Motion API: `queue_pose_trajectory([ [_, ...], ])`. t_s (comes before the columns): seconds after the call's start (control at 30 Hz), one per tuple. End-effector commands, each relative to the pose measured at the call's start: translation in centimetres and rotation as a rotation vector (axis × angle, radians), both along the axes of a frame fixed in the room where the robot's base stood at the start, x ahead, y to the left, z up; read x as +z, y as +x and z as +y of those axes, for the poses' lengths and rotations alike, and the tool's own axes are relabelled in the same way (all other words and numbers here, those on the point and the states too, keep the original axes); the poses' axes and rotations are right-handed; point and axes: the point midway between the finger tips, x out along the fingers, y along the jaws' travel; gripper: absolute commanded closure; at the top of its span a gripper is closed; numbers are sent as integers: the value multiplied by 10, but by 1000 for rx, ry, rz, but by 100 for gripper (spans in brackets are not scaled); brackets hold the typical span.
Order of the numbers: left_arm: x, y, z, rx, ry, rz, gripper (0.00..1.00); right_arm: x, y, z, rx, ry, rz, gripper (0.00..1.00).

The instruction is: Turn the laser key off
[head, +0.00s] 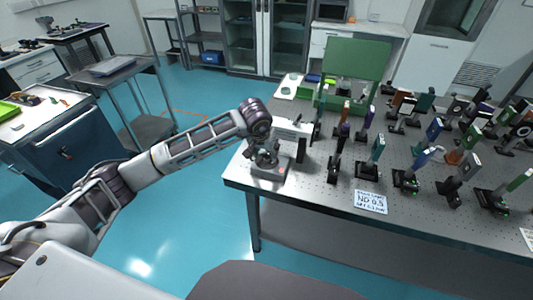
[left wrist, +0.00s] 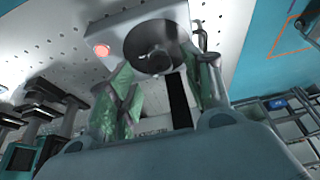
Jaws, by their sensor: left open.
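The laser box (head: 270,173) is a small grey box at the near left corner of the perforated optical table. In the left wrist view its pale face (left wrist: 130,38) carries a lit red lamp (left wrist: 102,50) and a round dark key switch (left wrist: 155,47). My left gripper (head: 262,156) is at the box. In the left wrist view its open fingers (left wrist: 165,85) are spread around the switch area, with nothing clearly held between them. I cannot tell whether a finger touches the key. The key's exact angle is unclear. My right gripper is not in view.
The optical table (head: 315,180) holds several mounted optics to the right of the box. A white sign (head: 370,202) lies near the front edge. A green panel (head: 357,61) stands behind. A blue cabinet (head: 78,145) is at left, with open floor between.

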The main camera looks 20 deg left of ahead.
Motion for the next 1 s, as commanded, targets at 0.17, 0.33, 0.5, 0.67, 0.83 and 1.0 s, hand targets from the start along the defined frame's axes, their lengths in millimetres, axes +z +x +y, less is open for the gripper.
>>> queue_pose_trajectory([
  [0.17, -14, 6, 0, 1, -2, 1, 50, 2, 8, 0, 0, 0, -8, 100],
  [0.33, -20, 9, 0, 1, -1, -1, 50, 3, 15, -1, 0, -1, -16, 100],
  [0.5, -21, 9, 0, 1, -1, -2, 50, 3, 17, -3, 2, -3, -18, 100],
  [0.67, -21, 9, 0, 1, 0, -1, 55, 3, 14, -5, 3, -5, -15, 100],
  [0.83, -21, 9, 0, 1, 0, -1, 77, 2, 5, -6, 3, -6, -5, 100],
  [1.0, -21, 9, 0, 1, 0, -1, 96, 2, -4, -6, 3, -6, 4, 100],
])
